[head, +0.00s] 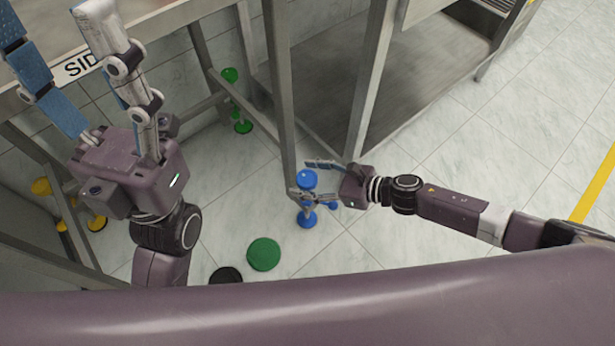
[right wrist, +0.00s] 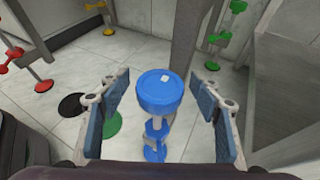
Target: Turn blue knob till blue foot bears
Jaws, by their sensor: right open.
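My left gripper (head: 85,75) is open and empty, high at the left.
Green (head: 230,75) and yellow (head: 41,186) knobs are on other legs; a red knob (right wrist: 14,53) shows in the right wrist view. A green disc (head: 263,254) and a black disc (head: 226,275) lie on the tiles. A metal leg (head: 281,100) rises beside the blue knob.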

